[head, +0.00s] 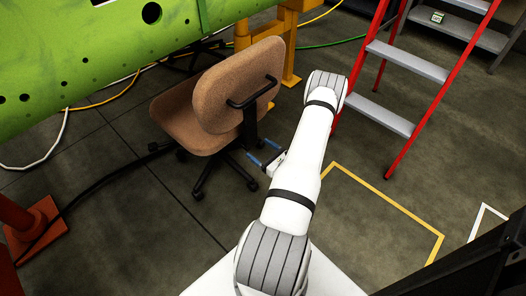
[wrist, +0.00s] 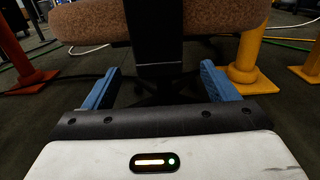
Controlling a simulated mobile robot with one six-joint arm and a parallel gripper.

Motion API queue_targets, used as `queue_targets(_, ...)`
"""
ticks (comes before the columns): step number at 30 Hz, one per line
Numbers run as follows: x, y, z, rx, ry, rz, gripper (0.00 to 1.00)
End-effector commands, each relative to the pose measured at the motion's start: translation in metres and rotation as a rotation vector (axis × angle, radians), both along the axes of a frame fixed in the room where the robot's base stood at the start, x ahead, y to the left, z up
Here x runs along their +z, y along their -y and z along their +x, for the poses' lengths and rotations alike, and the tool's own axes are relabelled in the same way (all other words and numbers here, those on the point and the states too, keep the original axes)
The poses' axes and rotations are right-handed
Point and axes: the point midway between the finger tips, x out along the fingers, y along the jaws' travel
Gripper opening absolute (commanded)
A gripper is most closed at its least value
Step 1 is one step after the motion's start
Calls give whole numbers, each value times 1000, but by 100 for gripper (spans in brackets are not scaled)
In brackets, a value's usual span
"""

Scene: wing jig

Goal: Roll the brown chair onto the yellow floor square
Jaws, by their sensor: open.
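The brown chair (head: 229,86) stands left of my arm in the head view, on a black wheeled base, with a black handle on its backrest. My gripper (head: 263,153) is open and low beside the chair's back post. In the wrist view, the chair's black upright post (wrist: 154,45) is ahead, between the two blue fingers of my gripper (wrist: 156,85), with the brown seat or back edge above. I cannot tell whether the fingers touch the post. The yellow floor square (head: 385,200) is outlined at the right in the head view, partly hidden by my arm.
A green wing (head: 75,60) on yellow stands (head: 290,50) is behind the chair. A red step ladder (head: 408,85) stands at the right. A black cable (head: 100,180) lies on the floor at left, near an orange-red post base (head: 38,235). Floor between chair and square is partly hidden by my arm.

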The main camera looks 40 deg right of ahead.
Motion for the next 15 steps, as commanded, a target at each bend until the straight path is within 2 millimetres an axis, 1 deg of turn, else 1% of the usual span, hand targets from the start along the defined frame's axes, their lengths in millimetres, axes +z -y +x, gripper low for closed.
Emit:
queue_targets(3,-2,-4,20,9,1,-2,80)
queue_targets(9,-2,-7,50,10,1,-2,80)
queue_targets(12,-1,-7,61,10,0,-1,80)
queue_targets(15,0,-7,67,8,1,-1,80)
